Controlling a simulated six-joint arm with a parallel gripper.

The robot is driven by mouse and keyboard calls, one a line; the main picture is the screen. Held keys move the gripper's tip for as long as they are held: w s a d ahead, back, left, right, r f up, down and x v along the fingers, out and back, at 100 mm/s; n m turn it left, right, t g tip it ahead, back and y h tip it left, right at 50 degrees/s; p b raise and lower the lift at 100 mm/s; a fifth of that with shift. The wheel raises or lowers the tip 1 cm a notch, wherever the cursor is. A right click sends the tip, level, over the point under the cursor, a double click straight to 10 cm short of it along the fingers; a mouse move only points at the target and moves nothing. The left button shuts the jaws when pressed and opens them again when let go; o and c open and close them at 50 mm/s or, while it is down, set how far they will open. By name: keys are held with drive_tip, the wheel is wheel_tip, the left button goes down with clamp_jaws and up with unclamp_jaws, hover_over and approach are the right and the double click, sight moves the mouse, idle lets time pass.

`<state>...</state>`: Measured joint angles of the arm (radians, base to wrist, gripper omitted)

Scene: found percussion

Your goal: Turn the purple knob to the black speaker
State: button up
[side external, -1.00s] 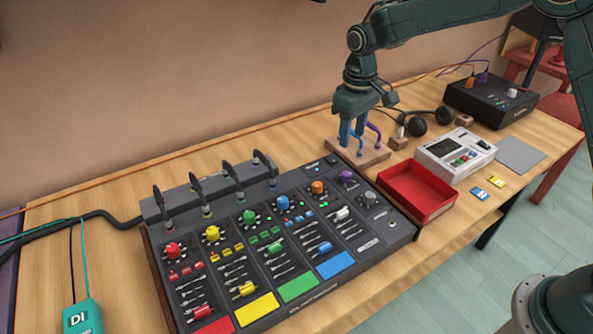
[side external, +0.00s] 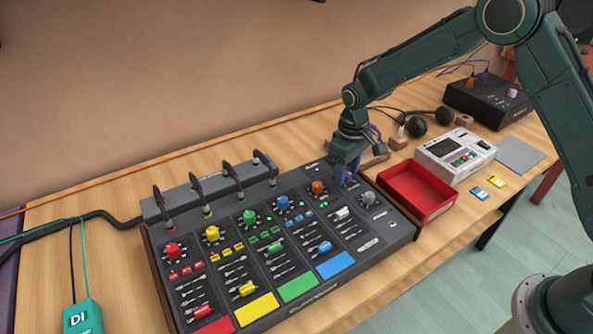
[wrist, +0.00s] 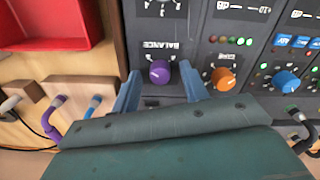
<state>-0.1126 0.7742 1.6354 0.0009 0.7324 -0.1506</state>
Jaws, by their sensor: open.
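The purple knob (wrist: 159,72) is on the mixer panel (side external: 292,175), under a label reading BALANCE that appears upside down in the wrist view. My gripper (wrist: 160,77) is open, with one blue-grey finger on each side of the purple knob. Whether the fingers touch it cannot be told. In the side view my gripper (side external: 346,172) is low over the mixer's far right corner and mostly hides the knob. No black speaker can be made out for certain.
An orange knob (wrist: 223,79) sits close beside my gripper. A red tray (side external: 416,192), a white device (side external: 455,155) and a wooden block with hooks (side external: 374,160) stand to the right. Upright black cable plugs (side external: 233,175) line the mixer's back edge. A black box (side external: 490,98) stands at the far right.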

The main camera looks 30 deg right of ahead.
drive_tip(key=shift+c, duration=0.3)
clamp_jaws()
drive_tip(key=shift+m, duration=0.3)
drive_tip(key=shift+m, duration=1.3)
drive_tip(key=shift+o, duration=0.3)
unclamp_jaws()
